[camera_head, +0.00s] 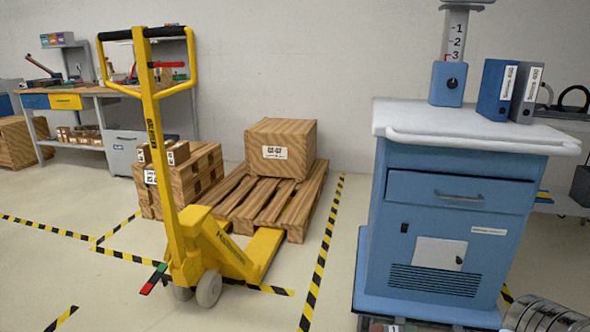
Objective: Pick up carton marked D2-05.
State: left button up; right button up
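A large wood-brown carton (281,150) with a white label sits on a wooden pallet (272,205) in the middle of the floor. The label's print is blurred and I cannot be sure that it reads D2-05. Smaller cartons (176,153) with white labels lie on top of a brown stack (205,178) to the left, partly behind the pallet jack; their marks are too small to read. More small cartons sit on the low shelf (85,135) of the workbench at the far left. Neither of my grippers is in view.
A yellow pallet jack (182,228) stands before the pallet. A blue cabinet cart (445,225) with a white cover (470,128) fills the right; blue and grey binders (505,90) stand on it. Striped tape (322,250) marks the floor. Open floor lies front left.

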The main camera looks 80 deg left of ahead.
aim_at(178, 154)
jog(key=k+j+u, duration=0.1)
jog(key=u, duration=0.3)
jog(key=j+u, duration=0.2)
jog(key=u, duration=0.25)
jog(key=j+u, duration=0.2)
jog(key=u, duration=0.2)
jog(key=j+u, duration=0.2)
jog(key=u, duration=0.25)
jog(key=j+u, duration=0.2)
jog(key=u, duration=0.2)
jog(key=j+u, duration=0.15)
jog(key=u, duration=0.3)
jog(key=i+j+u, duration=0.4)
jog(key=j, duration=0.4)
jog(key=i+j+u, duration=0.4)
jog(key=i+j, duration=0.8)
jog(key=i, duration=0.05)
